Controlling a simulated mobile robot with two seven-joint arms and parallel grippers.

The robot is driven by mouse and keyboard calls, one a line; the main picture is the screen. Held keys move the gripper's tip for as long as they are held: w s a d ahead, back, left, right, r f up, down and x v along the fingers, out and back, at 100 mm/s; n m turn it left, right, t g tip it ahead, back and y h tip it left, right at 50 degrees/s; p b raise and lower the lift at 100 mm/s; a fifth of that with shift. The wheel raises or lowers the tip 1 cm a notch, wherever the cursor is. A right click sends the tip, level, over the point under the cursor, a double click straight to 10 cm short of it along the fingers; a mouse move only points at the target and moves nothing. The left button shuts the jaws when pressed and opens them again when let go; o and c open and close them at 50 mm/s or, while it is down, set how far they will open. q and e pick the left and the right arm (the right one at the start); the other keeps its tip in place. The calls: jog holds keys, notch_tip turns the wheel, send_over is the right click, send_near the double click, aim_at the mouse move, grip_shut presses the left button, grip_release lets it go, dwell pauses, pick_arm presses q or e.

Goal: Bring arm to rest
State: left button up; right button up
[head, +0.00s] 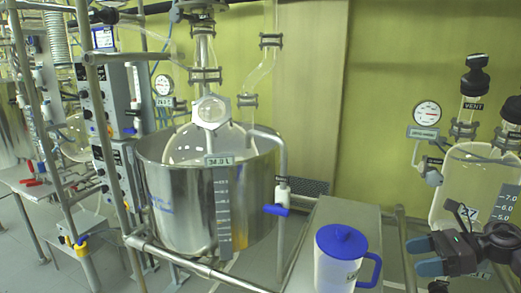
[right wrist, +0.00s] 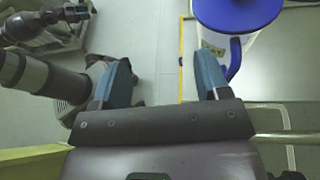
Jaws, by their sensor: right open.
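My right gripper (head: 424,256) comes in at the lower right of the head view. Its two blue fingers are apart with nothing between them. In the right wrist view the open fingers (right wrist: 163,78) show floor between them. A white jug (head: 335,272) with a blue lid and blue handle stands at the bottom centre of the head view, left of the gripper and apart from it. The jug (right wrist: 237,45) also shows at the upper right of the wrist view, beyond the right-hand finger. My left gripper is not seen.
A steel vessel (head: 160,195) with glassware above stands inside a metal pipe frame (head: 195,267) on the left. A glass reactor (head: 455,195) with black caps is close behind my right gripper. A grey bench (head: 345,217) lies behind the jug.

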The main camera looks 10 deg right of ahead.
jog(key=w+r+m+t, duration=0.3)
jog(key=w+m+t, duration=0.4)
jog(key=m, duration=0.7)
jog(key=s+a+f+m+t+h, duration=0.1)
jog(key=s+f+m+t+h, duration=0.15)
jog(key=f+m+h, duration=0.5)
jog(key=s+a+f+m+t+h, duration=0.1)
jog(key=f+m+t+h, duration=0.2)
jog(key=m, duration=0.8)
jog(key=s+a+f+m+g, duration=0.2)
jog(key=s+a+f+m, duration=0.2)
jog(key=s+f, duration=0.3)
jog(key=s+a+f+m+g+h, duration=0.1)
jog(key=s+a+f+m+g, duration=0.1)
jog(key=s+a+f+m, duration=0.2)
jog(key=s+a+f+m+g+h, duration=0.1)
jog(key=s+a+f+m+g, duration=0.1)
jog(key=s+a+f+m, duration=0.2)
jog(key=s+f+m, duration=0.3)
jog(key=s+f, duration=0.3)
jog(key=shift+s+a, duration=0.2)
jog(key=shift+s, duration=0.2)
jog(key=shift+g+h, duration=0.25)
